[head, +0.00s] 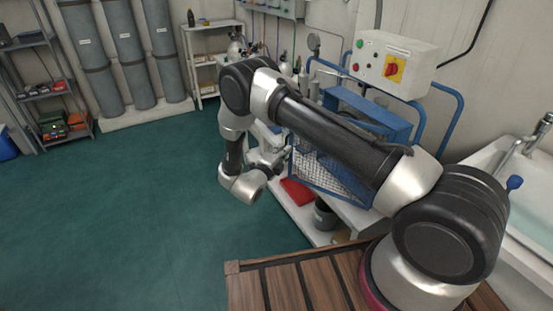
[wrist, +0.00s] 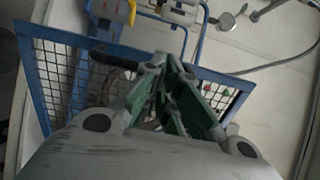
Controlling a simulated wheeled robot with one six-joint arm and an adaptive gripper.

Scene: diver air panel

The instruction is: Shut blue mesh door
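The blue mesh door (head: 325,178) is a blue frame filled with pale wire mesh. It stands at the front of a blue cabinet (head: 362,105), partly hidden behind my arm in the head view. In the wrist view the door's mesh (wrist: 62,72) and blue rail cross behind my fingers. I cannot tell exactly how far it is open. My gripper (wrist: 168,64) points at the blue frame, its green-padded fingers converging towards the tips. Whether they are apart, shut or touching the frame is unclear. In the head view my gripper lies near the door's left side.
A control box (head: 394,66) with a red and yellow switch is above the cabinet, near blue tubular rails. A red object (head: 297,191) and dark bucket (head: 325,214) sit below the door. A sink (head: 512,170) is at right. The green floor (head: 120,220) is open at left.

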